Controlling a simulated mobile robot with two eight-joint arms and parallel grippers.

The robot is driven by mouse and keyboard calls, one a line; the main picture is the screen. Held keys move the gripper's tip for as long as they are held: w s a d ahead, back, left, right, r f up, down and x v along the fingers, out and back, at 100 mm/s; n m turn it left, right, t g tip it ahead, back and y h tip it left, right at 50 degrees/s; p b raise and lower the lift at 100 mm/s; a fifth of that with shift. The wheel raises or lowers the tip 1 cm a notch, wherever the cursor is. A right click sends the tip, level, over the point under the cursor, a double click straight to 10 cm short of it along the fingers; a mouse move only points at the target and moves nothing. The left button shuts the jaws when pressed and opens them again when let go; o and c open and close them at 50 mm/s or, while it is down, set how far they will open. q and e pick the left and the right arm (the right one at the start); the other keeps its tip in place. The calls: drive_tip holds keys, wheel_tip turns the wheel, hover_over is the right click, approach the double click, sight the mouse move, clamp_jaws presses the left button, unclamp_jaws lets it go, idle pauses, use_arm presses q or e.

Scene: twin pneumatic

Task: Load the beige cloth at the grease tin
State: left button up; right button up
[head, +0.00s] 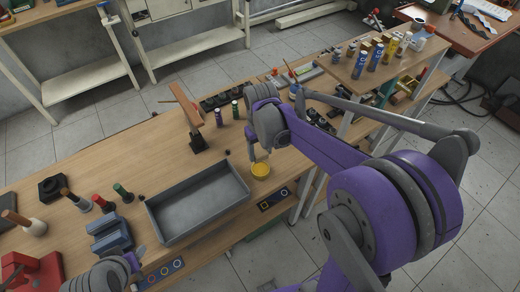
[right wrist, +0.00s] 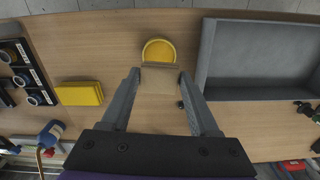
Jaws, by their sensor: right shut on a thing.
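The grease tin (head: 260,172) is a small round yellow tin on the wooden bench, right of the grey tray. It also shows in the right wrist view (right wrist: 158,48), just beyond my fingertips. My right gripper (right wrist: 160,76) is shut on the beige cloth (right wrist: 160,84), which spans the gap between the fingers. The cloth's far edge overlaps the tin's near rim in that view; I cannot tell whether they touch. In the head view my right gripper (head: 262,153) hangs right over the tin. My left gripper (head: 136,262) is at the lower left; its jaws are unclear.
An empty grey tray (head: 180,235) lies close beside the tin. A yellow block (right wrist: 80,94) lies on the other side in the wrist view. An orange-topped stand (head: 190,112) rises behind the tray. Several handled tools and a blue block (head: 108,232) stand left of it.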

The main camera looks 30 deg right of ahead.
sight(261, 170)
drive_tip(key=shift+s+d+f+b, duration=0.15)
drive_tip(key=shift+f+b, duration=0.3)
drive_tip(key=shift+f, duration=0.55)
wheel_tip(261, 170, down, 3)
drive_tip(key=shift+f+b, duration=0.2)
drive_tip(key=shift+b, duration=0.7)
drive_tip(key=shift+f, duration=0.35)
use_arm(q)
drive_tip(key=f, duration=0.1)
drive_tip(key=s+f, duration=0.1)
drive_tip(key=f, duration=0.1)
drive_tip(key=s+f, duration=0.1)
drive_tip(key=shift+f, duration=0.15)
drive_tip(key=shift+w, duration=0.1)
drive_tip(key=shift+s+f+b, duration=0.25)
drive_tip(key=shift+f+b, duration=0.35)
use_arm(e)
drive_tip(key=shift+f, duration=0.6)
use_arm(q)
drive_tip(key=shift+r, duration=0.1)
use_arm(e)
drive_tip(key=shift+r+p, duration=1.75)
drive_tip(key=shift+r, duration=1.8)
use_arm(q)
drive_tip(key=r, duration=0.1)
drive_tip(key=w+r, duration=0.1)
drive_tip(key=r, duration=0.1)
drive_tip(key=w+r, duration=0.1)
drive_tip(key=shift+r, duration=0.35)
